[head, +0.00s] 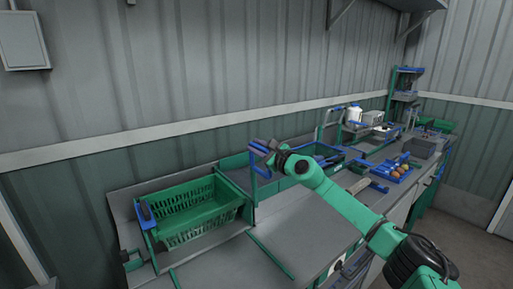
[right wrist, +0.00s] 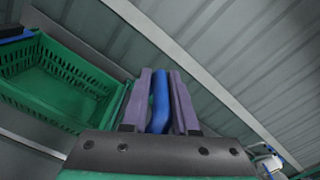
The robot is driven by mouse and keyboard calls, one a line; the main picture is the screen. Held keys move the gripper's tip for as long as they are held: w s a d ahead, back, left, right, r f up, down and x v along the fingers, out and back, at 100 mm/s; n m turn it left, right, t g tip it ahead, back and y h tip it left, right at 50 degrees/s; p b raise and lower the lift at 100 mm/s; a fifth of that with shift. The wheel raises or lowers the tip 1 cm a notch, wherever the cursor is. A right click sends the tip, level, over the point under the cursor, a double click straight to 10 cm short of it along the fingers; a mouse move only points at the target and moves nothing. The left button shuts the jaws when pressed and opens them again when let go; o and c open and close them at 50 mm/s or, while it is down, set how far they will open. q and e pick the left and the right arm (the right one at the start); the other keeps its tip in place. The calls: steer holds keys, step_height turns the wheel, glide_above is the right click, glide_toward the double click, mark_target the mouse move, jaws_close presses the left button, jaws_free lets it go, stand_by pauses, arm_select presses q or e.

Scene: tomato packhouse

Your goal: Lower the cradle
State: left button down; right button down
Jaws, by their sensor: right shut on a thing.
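The cradle (head: 128,222) is a grey and green frame at the left end of the bench, holding an empty green slatted crate (head: 196,226) that looks tilted. The crate also shows at the left of the right wrist view (right wrist: 60,82). My right gripper (head: 263,151) is at the crate's right, shut on a blue handle (right wrist: 160,100). In the right wrist view the handle stands between the two purple-grey fingers. The handle's blue bar (head: 254,168) runs down beside the cradle; its lower joint is hard to make out. My left gripper is not in view.
Past my right arm, the bench carries a blue tray with tomatoes (head: 396,173), a grey bin (head: 424,148) and a white bottle (head: 354,113). A corrugated wall (head: 200,70) stands close behind. The bench top (head: 300,235) in front is clear.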

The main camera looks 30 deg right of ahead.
steer(key=c, duration=0.8)
jaws_free()
steer(key=shift+f, duration=0.25)
steer(key=shift+o, duration=0.2)
steer(key=shift+r, duration=0.1)
steer(key=s, duration=0.2)
steer(key=s+b, duration=0.1)
steer(key=s, duration=0.1)
steer(key=s+d+b, duration=0.1)
steer(key=s, duration=0.1)
steer(key=shift+f, duration=0.2)
steer(key=s+d+b, duration=0.1)
steer(key=s+b, duration=0.7)
steer(key=b, duration=0.4)
steer(key=shift+s+r, duration=0.2)
steer(key=shift+s, duration=0.05)
